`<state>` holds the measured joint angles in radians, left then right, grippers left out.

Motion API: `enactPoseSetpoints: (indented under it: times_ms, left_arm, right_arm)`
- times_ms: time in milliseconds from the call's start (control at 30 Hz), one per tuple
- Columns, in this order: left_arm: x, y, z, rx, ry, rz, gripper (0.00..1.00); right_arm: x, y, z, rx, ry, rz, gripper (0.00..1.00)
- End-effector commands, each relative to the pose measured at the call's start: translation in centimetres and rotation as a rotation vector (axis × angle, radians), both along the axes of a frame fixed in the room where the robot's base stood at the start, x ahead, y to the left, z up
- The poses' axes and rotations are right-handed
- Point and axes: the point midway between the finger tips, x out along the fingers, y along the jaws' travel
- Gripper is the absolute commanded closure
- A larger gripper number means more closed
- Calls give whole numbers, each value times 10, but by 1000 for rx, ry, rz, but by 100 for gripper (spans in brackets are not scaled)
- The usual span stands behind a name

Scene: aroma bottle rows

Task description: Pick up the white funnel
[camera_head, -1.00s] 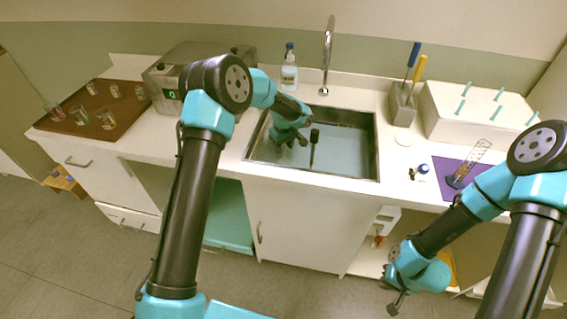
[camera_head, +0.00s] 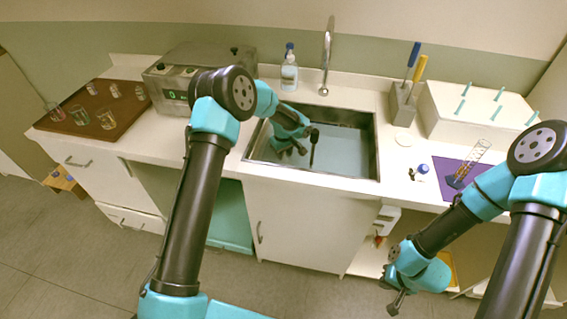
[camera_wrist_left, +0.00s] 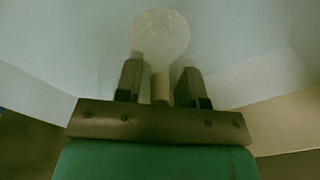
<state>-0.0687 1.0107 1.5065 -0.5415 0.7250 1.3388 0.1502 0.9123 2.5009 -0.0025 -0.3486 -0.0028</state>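A pale, whitish round piece with a narrow stem, which looks like the white funnel (camera_wrist_left: 161,33), shows in the left wrist view ahead of my left gripper (camera_wrist_left: 160,82). Its stem lies between the two fingers, with a gap on each side, so the fingers are open. In the head view my left gripper (camera_head: 287,149) is low inside the sink, and I cannot make out the funnel there. My right gripper (camera_head: 394,294) hangs in front of the counter, away from the sink; its finger gap is too small to judge.
A faucet (camera_head: 327,58) and soap bottle (camera_head: 289,75) stand behind. Right are a tool holder (camera_head: 402,105) and purple mat (camera_head: 443,166); left, a brown tray (camera_head: 88,92) with glasses.

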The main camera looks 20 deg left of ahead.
Motion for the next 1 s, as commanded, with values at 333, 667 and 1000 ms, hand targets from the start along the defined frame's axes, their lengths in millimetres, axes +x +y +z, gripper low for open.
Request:
enactPoseSetpoints:
  times_ms: [333, 667, 1000]
  left_arm:
    - [0, 0, 0, 0, 0, 0, 98]
    - [0, 0, 0, 0, 0, 0, 100]
    - [1, 0, 14, 1, -2, 0, 100]
  right_arm:
    - [0, 0, 0, 0, 0, 0, 100]
    - [0, 0, 0, 0, 0, 0, 100]
    - [0, 0, 0, 0, 0, 0, 100]
